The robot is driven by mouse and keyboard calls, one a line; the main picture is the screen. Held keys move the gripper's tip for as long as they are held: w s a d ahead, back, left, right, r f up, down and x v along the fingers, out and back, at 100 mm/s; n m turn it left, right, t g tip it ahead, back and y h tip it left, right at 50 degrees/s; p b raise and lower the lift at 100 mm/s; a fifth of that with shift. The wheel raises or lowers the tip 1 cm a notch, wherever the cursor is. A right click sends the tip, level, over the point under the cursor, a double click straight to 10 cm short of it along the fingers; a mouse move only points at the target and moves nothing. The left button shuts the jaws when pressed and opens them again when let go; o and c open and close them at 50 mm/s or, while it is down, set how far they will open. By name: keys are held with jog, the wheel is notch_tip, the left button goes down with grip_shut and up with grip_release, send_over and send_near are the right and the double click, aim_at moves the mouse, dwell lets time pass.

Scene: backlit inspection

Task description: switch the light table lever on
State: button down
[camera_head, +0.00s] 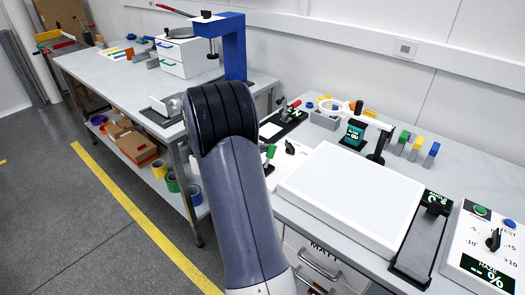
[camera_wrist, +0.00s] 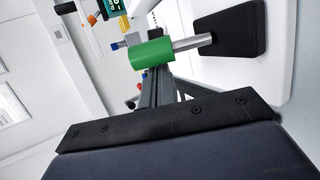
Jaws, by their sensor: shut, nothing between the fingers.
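The light table (camera_head: 350,197) is a flat white panel on the bench, right of my arm in the head view. The lever's green handle (camera_head: 269,152) shows just right of my arm. In the wrist view the green handle (camera_wrist: 153,53) is a cylinder on a metal rod that runs right to a black base (camera_wrist: 235,28). My gripper (camera_wrist: 156,72) is shut and empty, its dark fingers right at the green handle. I cannot tell whether they touch it. In the head view my arm hides the gripper. Whether the panel is lit is unclear.
A black device (camera_head: 421,240) and a white control box (camera_head: 489,247) sit right of the panel. Behind it are a teal display (camera_head: 354,136) and coloured blocks (camera_head: 417,148). A blue stand (camera_head: 234,50) rises behind my arm.

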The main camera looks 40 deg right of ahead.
jog(key=shift+a+m+h+b, duration=0.3)
jog(key=shift+a+h+b, duration=0.7)
jog(key=shift+b, duration=2.9)
jog(key=shift+s+a+r+g+h+b, duration=0.15)
jog(key=shift+h+b, duration=0.45)
jog(key=shift+b, duration=0.6)
jog(key=shift+w+a+g+h+b, duration=0.1)
jog(key=shift+a+g+h+b, duration=0.1)
jog(key=shift+h+b, duration=0.7)
jog(key=shift+s+a+m+h+b, duration=0.15)
jog(key=shift+a+m+h+b, duration=0.55)
jog(key=shift+b, duration=2.3)
jog(key=shift+a+b, duration=0.25)
jog(key=shift+b, duration=0.1)
jog(key=shift+a+f+b, duration=0.35)
jog(key=shift+a+b, duration=0.1)
jog(key=shift+b, duration=0.4)
jog(key=w+a+f, duration=0.1)
jog(key=a, duration=0.9)
jog(key=shift+w+a+f+p, duration=0.3)
jog(key=shift+w+p, duration=0.05)
jog(key=shift+w, duration=0.05)
